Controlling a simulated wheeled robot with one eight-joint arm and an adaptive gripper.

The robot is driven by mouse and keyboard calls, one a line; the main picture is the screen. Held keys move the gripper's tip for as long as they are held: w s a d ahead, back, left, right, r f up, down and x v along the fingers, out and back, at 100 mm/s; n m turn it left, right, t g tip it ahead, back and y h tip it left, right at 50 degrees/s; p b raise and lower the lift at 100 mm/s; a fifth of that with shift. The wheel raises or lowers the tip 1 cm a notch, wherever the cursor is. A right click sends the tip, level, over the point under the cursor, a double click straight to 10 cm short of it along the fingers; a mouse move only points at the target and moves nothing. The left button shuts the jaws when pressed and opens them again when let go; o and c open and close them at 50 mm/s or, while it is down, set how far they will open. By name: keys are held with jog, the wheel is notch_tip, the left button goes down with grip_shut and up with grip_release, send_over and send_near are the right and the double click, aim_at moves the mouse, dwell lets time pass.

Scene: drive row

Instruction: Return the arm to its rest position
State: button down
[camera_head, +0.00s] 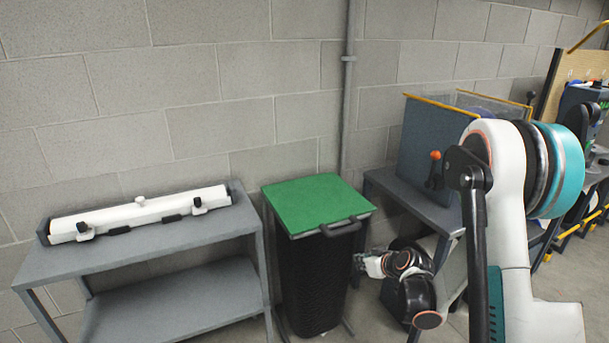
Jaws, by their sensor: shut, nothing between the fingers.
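My arm rises on the right side of the head view, white with black and teal joints, and bends down to a black wrist. My gripper (361,263) is small and low in the view, just right of the black bin (318,280). It points left towards the bin's side and is shut and empty. I cannot tell whether it touches the bin.
The bin has a green lid (315,200) with a dark handle. A grey two-level bench (160,245) on the left carries a long white part (140,211) in a dark tray. Another grey bench (412,203) with an upright panel (432,140) stands behind my arm.

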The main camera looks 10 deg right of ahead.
jog(key=s+a+r+m+g+h, duration=0.1)
jog(key=s+a+r, duration=0.2)
jog(key=s+r, duration=0.45)
jog(key=s+a+r+g, duration=0.15)
jog(key=s+r, duration=0.25)
jog(key=r, duration=0.6)
jog(key=s+a+r+m+h, duration=0.1)
jog(key=s+r, duration=0.1)
jog(key=s, duration=0.9)
jog(key=s+a+r+m+h, duration=0.1)
jog(key=s+r, duration=0.2)
jog(key=s, duration=0.8)
jog(key=shift+s+r+m, duration=0.2)
jog(key=shift+s+m, duration=0.1)
jog(key=shift+s, duration=0.05)
